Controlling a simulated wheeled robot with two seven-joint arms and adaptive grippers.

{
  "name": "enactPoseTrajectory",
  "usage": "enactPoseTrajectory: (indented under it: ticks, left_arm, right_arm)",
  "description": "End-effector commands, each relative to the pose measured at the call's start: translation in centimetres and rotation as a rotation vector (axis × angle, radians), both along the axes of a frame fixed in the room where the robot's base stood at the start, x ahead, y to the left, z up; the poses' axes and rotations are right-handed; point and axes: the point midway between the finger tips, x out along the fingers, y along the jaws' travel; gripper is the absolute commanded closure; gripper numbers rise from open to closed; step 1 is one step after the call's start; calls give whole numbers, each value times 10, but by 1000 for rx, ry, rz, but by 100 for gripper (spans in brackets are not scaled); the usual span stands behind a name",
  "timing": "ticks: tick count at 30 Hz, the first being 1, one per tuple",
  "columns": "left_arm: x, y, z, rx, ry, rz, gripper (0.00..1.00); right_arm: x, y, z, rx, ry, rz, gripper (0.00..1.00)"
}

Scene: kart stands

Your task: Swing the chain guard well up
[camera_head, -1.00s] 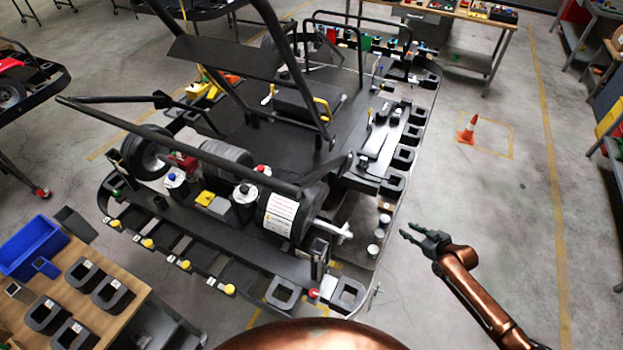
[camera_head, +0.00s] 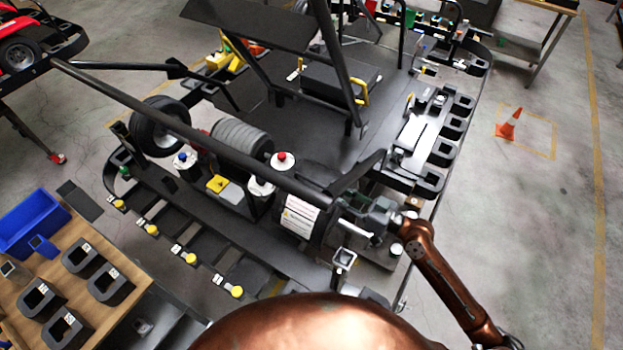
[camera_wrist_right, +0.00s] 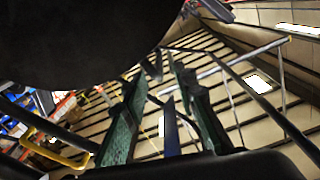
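The chain guard appears to be the black curved housing (camera_head: 322,231) with a white warning label, at the rear right of the kart in the head view. It sits low beside the axle, and a silver lever-like part (camera_head: 357,231) sticks out at its right. My right gripper (camera_head: 368,215) is just right of the guard, close to the silver part; contact cannot be told. In the wrist view, the fingers of my right gripper (camera_wrist_right: 165,115) stand apart, with a thin bluish bar seen between them. A large dark mass (camera_wrist_right: 90,40) fills the upper left there. My left gripper is out of view.
A black frame tube (camera_head: 190,133) runs diagonally above the guard. Bottles with red and blue caps (camera_head: 262,180) stand left of it. Black holders (camera_head: 445,150) line the kart stand's right edge. Floor is clear to the right, with an orange cone (camera_head: 508,125).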

Motion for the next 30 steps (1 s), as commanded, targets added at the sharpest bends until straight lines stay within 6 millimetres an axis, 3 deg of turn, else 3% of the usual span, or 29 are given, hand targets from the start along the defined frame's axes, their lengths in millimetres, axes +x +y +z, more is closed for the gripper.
enactPoseTrajectory:
  ticks: [4,18,30]
  left_arm:
    - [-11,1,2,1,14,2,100]
    - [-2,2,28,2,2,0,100]
    - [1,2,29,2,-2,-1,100]
  right_arm:
    - [4,7,2,7,-3,0,74]
    - [43,57,2,5,-3,-2,74]
    - [46,63,-1,2,-1,0,76]
